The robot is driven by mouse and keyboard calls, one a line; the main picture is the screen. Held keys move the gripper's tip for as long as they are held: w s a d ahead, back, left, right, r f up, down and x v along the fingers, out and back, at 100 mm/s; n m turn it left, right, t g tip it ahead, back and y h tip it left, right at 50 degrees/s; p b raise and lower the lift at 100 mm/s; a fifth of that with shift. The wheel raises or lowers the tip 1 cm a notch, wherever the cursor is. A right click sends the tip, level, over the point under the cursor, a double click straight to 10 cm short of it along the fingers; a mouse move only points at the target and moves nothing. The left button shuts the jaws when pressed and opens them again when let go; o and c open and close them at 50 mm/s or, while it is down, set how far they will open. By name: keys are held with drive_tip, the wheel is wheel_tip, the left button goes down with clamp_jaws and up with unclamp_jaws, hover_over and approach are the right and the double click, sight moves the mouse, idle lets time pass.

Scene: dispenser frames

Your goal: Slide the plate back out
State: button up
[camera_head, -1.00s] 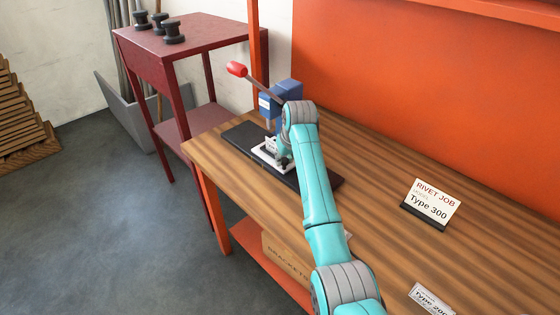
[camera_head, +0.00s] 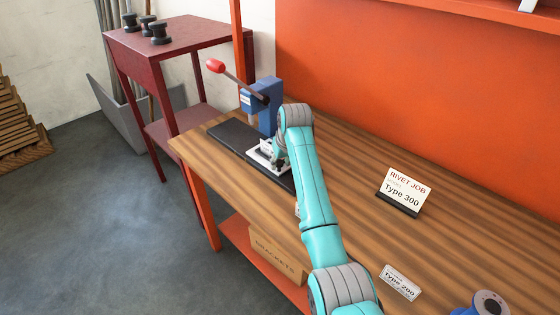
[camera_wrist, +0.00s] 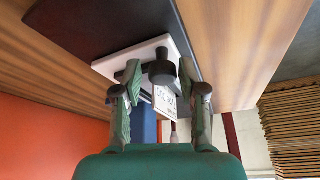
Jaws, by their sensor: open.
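The white plate (camera_head: 257,159) lies on a long black base (camera_head: 228,133) at the foot of a blue press (camera_head: 268,108) with a red-tipped lever (camera_head: 215,66). In the wrist view the plate (camera_wrist: 112,66) carries a dark round knob (camera_wrist: 161,69) and a small white label with writing (camera_wrist: 165,104). My gripper (camera_wrist: 160,78) is open, with one finger on each side of the knob; I cannot tell whether either finger touches it. In the head view my gripper (camera_head: 279,161) is over the plate and hides part of it.
A sign reading Type 300 (camera_head: 403,188) and a Type 200 sign (camera_head: 400,282) stand on the wooden bench (camera_head: 345,165). A blue object (camera_head: 485,303) is at the lower right. A red table (camera_head: 175,45) with dark spools stands left. A brackets box (camera_head: 277,255) sits below.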

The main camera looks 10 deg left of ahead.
idle(0.3)
drive_tip(key=v, duration=1.2)
